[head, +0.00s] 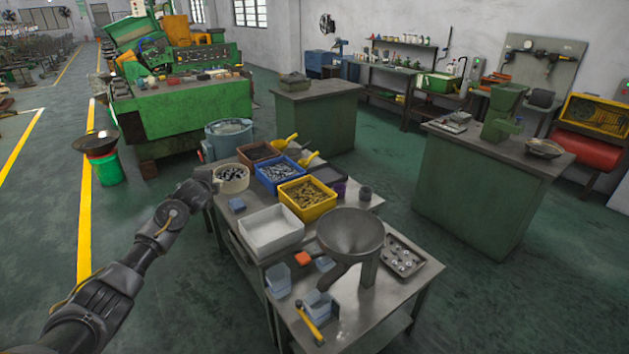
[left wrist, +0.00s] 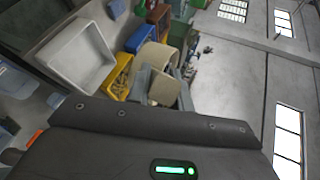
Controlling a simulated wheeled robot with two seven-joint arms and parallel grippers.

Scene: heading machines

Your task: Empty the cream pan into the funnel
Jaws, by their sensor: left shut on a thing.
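The cream pan (head: 231,174) is round and holds dark and grey small parts. It looks about upright at the far left corner of the bench. My left gripper (head: 214,184) is shut on its near left side; I cannot tell whether the pan touches the bench. The pan also shows in the left wrist view (left wrist: 153,57), partly hidden by the grey fingers (left wrist: 160,85). The funnel (head: 350,236) is a wide grey metal bowl on a stand at the near right of the bench, well apart from the pan. My right gripper is not in view.
Between pan and funnel stand a blue bin (head: 281,176), a yellow bin (head: 307,200) of brass-coloured parts and an empty white bin (head: 270,231). A tray (head: 403,258) lies right of the funnel. Small blue bins (head: 278,280) stand at the front.

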